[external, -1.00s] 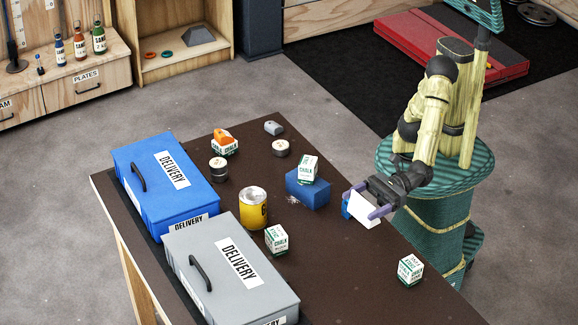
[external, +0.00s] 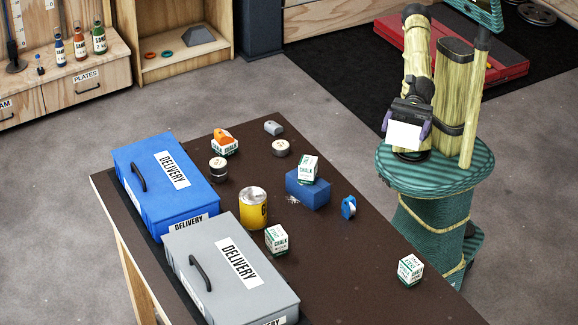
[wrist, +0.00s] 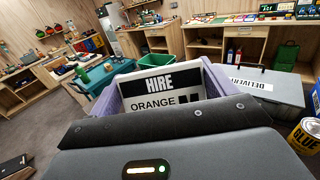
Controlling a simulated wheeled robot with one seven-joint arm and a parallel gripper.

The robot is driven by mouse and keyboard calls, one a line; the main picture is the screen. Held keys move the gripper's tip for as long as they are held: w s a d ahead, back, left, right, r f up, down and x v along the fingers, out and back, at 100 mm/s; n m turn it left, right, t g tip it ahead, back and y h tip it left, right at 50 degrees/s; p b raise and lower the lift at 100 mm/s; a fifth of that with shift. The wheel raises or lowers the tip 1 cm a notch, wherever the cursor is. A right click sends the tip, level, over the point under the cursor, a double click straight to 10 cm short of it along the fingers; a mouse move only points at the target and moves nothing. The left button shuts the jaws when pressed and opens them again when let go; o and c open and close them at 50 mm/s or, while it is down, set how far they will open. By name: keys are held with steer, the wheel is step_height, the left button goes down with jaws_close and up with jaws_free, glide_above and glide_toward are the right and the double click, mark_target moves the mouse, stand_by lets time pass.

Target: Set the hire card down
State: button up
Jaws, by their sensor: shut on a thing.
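The hire card (external: 404,136) is a white card in my gripper (external: 406,128), which is shut on it and holds it up over my own base, off the table. In the wrist view the hire card (wrist: 162,92) reads "HIRE ORANGE" with two dark squares, between the purple fingers of my gripper (wrist: 165,100). The brown table (external: 340,265) lies to the left of and below my gripper. A blue roll-like item (external: 348,207) stands on the table's right side.
A blue delivery box (external: 140,190) and a grey delivery box (external: 215,290) stand on the left. A yellow tin (external: 253,208), a blue block (external: 305,194) with a chalk box (external: 308,168) on it, and another chalk box (external: 411,269) occupy the table. Its front right has bare room.

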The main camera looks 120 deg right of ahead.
steer(key=s+r, duration=0.1)
steer(key=d+r+p, duration=0.1)
steer(key=shift+s+r+y+p, duration=0.3)
steer(key=shift+s, duration=0.05)
step_height(320, 180, up, 18)
steer(key=p, duration=1.8)
steer(key=shift+w+a, duration=0.15)
steer(key=shift+w, duration=0.05)
